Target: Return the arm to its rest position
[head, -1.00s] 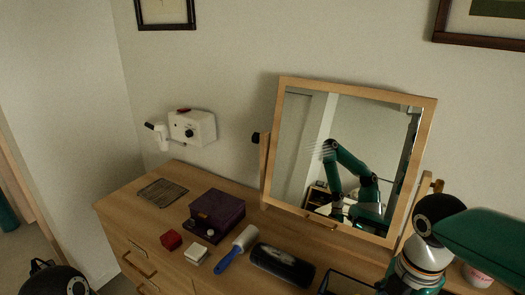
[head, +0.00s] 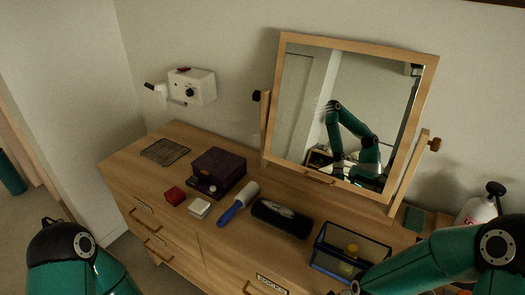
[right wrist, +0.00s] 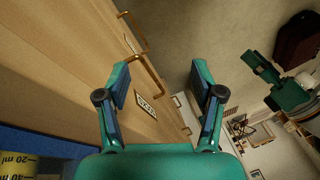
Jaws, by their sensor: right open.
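My right gripper (right wrist: 163,80) is open in the right wrist view, with nothing between its two fingers. Beyond the fingers are the wooden front and handles of the dresser (right wrist: 70,60). In the head view my right arm comes in from the lower right, in front of the dresser's right end; its gripper is mostly cut off at the bottom edge. My left arm shows at the lower left of the head view, but its gripper is out of the picture.
A mirror (head: 345,115) stands on the dresser. A white bottle (head: 476,212) stands behind my right arm.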

